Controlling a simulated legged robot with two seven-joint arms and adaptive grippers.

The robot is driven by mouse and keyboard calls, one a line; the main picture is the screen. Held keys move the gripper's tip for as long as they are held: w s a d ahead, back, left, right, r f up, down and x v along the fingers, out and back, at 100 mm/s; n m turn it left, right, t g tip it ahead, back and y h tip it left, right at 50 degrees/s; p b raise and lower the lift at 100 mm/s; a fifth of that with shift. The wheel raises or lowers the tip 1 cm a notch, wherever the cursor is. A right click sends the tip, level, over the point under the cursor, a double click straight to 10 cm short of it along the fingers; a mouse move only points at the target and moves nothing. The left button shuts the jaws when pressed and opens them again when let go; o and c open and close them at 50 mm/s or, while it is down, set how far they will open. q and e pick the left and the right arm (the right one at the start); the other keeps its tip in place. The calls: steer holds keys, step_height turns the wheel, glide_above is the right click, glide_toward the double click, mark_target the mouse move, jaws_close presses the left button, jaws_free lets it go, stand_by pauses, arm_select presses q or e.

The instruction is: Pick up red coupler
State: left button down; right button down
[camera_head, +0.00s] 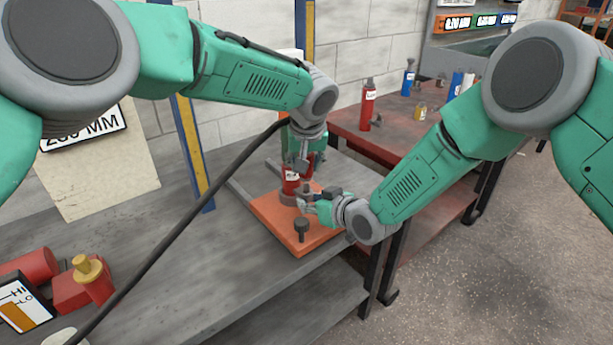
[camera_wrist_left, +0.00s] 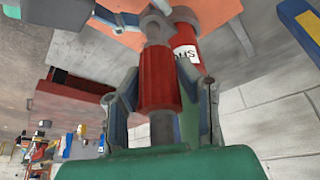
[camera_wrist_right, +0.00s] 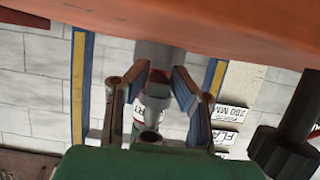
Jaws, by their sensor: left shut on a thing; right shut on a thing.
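The red coupler (camera_wrist_left: 158,80) is a red cylinder with grey ends, seen in the left wrist view. My left gripper (camera_wrist_left: 160,75) is shut around its red body; the gripper (camera_head: 303,160) points down over the orange plate (camera_head: 268,215) in the head view. A red cylinder with a white label (camera_wrist_left: 185,40) stands beside the coupler, and also shows in the head view (camera_head: 291,178). My right gripper (camera_head: 312,205) reaches in low from the right, just above the plate. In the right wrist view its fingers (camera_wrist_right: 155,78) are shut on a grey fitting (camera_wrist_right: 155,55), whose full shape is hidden.
A dark knob on a post (camera_head: 301,228) stands on the plate's front part. A black cable (camera_head: 190,220) crosses the grey bench (camera_head: 195,265). Red parts (camera_head: 85,285) lie at the front left. A red table (camera_head: 375,140) with several bottles stands behind at right.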

arm_select(q)
steer(key=s+a, duration=1)
steer(key=a, duration=0.4)
steer(key=shift+s+a+f, duration=0.25)
steer(key=shift+s, duration=0.05)
arm_select(e)
steer(key=c, duration=1.3)
jaws_free()
steer(key=shift+s, duration=0.1)
